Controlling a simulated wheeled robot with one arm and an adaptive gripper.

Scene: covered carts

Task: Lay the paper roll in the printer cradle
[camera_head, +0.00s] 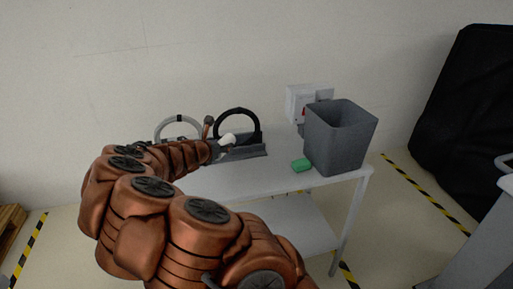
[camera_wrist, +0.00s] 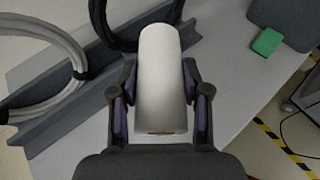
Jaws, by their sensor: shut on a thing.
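The paper roll is a white cylinder (camera_wrist: 162,80) held lengthwise between my fingers in the wrist view. Its near end shows a brownish core. A small part of the roll (camera_head: 228,139) also shows in the head view. My gripper (camera_wrist: 160,100) is shut on the roll, above the white table top. A dark grey angled rail or trough (camera_wrist: 62,102) lies left of and behind the roll; the same rail (camera_head: 248,153) shows in the head view. I cannot tell whether it is the printer cradle. My arm hides part of it in the head view.
A black ring (camera_head: 238,112) and a pale grey ring (camera_head: 178,119) stand at the rail. A grey bin (camera_head: 341,140) and a green block (camera_head: 301,165) are on the right of the white table (camera_head: 265,180). A white box (camera_head: 300,95) is behind the bin.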

